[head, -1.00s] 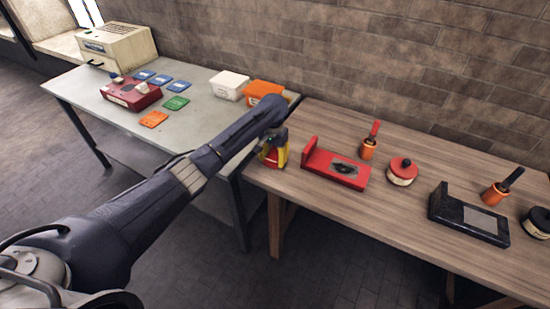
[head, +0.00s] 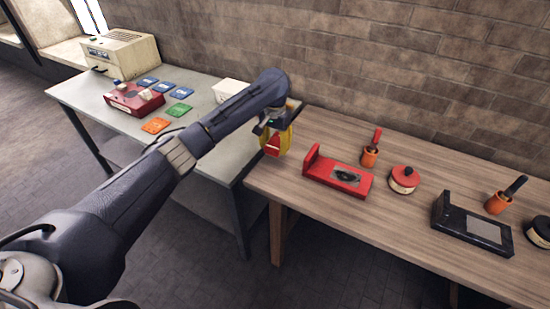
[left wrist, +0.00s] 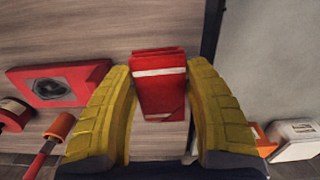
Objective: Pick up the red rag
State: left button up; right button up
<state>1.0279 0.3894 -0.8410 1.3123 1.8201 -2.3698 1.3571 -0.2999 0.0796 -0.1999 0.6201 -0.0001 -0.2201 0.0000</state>
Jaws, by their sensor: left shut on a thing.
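The red rag (left wrist: 158,85) is a folded red cloth with white stripes. In the left wrist view it sits between the two yellow fingers of my left gripper (left wrist: 160,95), which is shut on it. In the head view the left gripper (head: 276,142) is over the left end of the wooden table, with a little of the red rag (head: 273,146) showing between the fingers. The rag appears to be held above the tabletop. My right gripper is not in view.
A red stand (head: 335,178) with a dark oval part is just right of the gripper. Right of it are an orange pot with a brush (head: 370,156), a red-lidded tin (head: 404,180) and a black stand (head: 470,225). A grey table (head: 100,105) with boxes and coloured cards adjoins at left.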

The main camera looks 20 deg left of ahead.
aim_at(275, 144)
pick_arm(q)
notch_tip(275, 144, up, 10)
jog(key=shift+f, duration=0.2)
dwell(0.4)
jog(key=o, duration=0.6)
jog(key=c, duration=0.5)
